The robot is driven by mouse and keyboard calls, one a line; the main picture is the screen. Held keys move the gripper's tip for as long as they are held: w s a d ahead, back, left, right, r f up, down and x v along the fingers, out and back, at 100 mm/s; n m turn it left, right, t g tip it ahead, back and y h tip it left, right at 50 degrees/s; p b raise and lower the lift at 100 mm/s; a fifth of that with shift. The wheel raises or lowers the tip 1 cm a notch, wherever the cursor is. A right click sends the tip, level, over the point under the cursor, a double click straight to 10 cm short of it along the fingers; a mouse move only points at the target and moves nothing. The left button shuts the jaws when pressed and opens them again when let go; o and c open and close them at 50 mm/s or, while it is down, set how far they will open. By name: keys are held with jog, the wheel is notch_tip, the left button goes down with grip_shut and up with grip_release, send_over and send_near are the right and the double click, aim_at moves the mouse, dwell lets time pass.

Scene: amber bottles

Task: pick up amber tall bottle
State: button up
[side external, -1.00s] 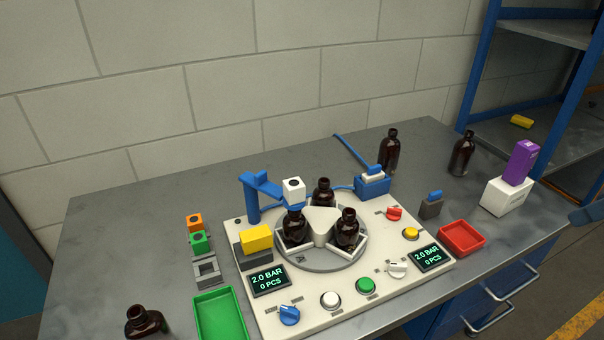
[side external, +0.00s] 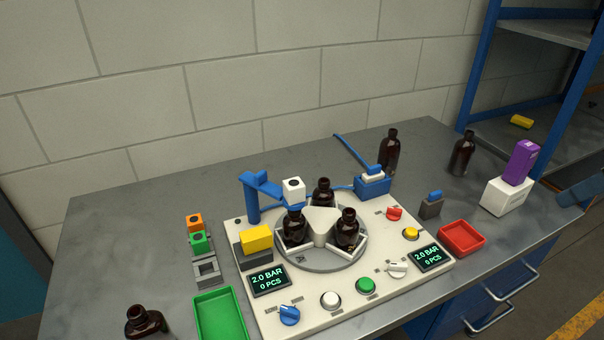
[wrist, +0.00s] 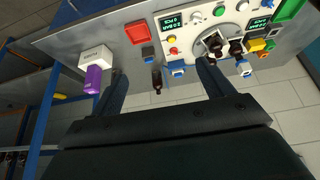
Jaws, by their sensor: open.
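Two tall dark amber bottles stand upright at the back of the bench, one (side external: 389,152) behind the blue block and one (side external: 462,153) further right. In the wrist view one dark bottle (wrist: 157,80) shows between the fingers of my gripper (wrist: 160,70), some way beyond them. I cannot tell for sure which of the two it is; the other may be hidden by a finger. My gripper is open and empty.
A white box with a purple block (side external: 522,163) stands right of the bottles. A red tray (side external: 462,238) lies in front. The machine panel (side external: 325,300) carries several bottles on its turntable (side external: 320,265). Another bottle (side external: 145,322) is front left. A blue shelf frame (side external: 480,70) rises behind.

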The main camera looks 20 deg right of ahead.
jog(key=w+d+r+m, duration=0.1)
jog(key=w+d+r, duration=0.1)
jog(key=w, duration=0.4)
jog(key=w+d+r, duration=0.2)
jog(key=w, duration=0.4)
jog(key=m+g+h, duration=0.1)
jog(key=m+h, duration=0.1)
jog(key=m, duration=0.1)
send_over(471, 133)
jog(key=s+a, duration=0.1)
jog(key=s, duration=0.3)
notch_tip(471, 133, down, 14)
jog(key=f, duration=0.1)
jog(key=shift+a+x, duration=0.15)
jog(key=shift+x, duration=1.85)
jog(key=shift+a+x, duration=0.1)
jog(key=shift+x, duration=1.9)
jog(key=shift+s+f, duration=0.1)
jog(key=shift+f, duration=0.05)
jog(key=shift+x, duration=2.5)
